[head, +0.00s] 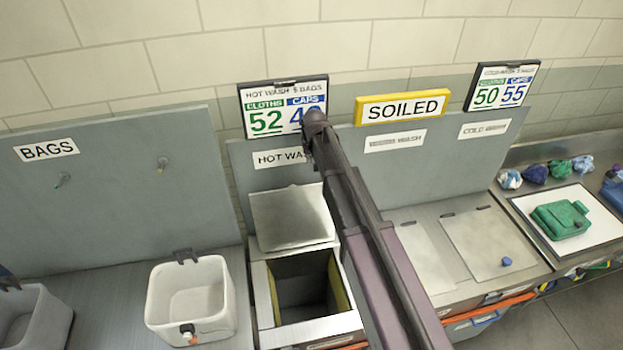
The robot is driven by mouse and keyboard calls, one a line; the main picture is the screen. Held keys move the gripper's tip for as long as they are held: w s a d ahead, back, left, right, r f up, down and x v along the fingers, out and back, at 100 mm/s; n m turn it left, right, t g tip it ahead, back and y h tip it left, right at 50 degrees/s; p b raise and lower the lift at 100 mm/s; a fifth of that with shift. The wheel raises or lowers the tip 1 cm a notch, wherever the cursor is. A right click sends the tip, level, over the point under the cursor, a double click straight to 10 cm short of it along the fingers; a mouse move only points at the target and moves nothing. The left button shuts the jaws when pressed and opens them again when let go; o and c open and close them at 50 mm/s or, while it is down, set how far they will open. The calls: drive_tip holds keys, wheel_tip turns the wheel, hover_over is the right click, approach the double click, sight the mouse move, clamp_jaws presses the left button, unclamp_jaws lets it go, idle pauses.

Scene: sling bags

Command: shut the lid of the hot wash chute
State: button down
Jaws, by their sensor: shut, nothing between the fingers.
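My dark arm runs from the bottom right up to the hot wash sign, passing in front of the backboard and to the right of the lid. I cannot make out my gripper at this moment. The arm covers part of the label and the sign.
A white tub (191,334) stands left of the chute. Right of my arm, two flat lids (490,244) lie shut, one with a blue cap (506,262) on it. A white tray (597,232) holds a green bag (562,219). Several cloth bundles lie behind it.

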sight(309, 176)
drive_tip(key=shift+f, duration=0.1)
idle(0.3)
drive_tip(key=b+x, duration=1)
drive_tip(key=shift+f, duration=0.2)
drive_tip(key=s, duration=0.2)
drive_tip(key=s+d, duration=0.1)
drive_tip(key=shift+s+r+p, duration=0.3)
drive_tip(key=shift+s+r, duration=0.1)
drive_tip(key=shift+s, duration=0.1)
idle(0.3)
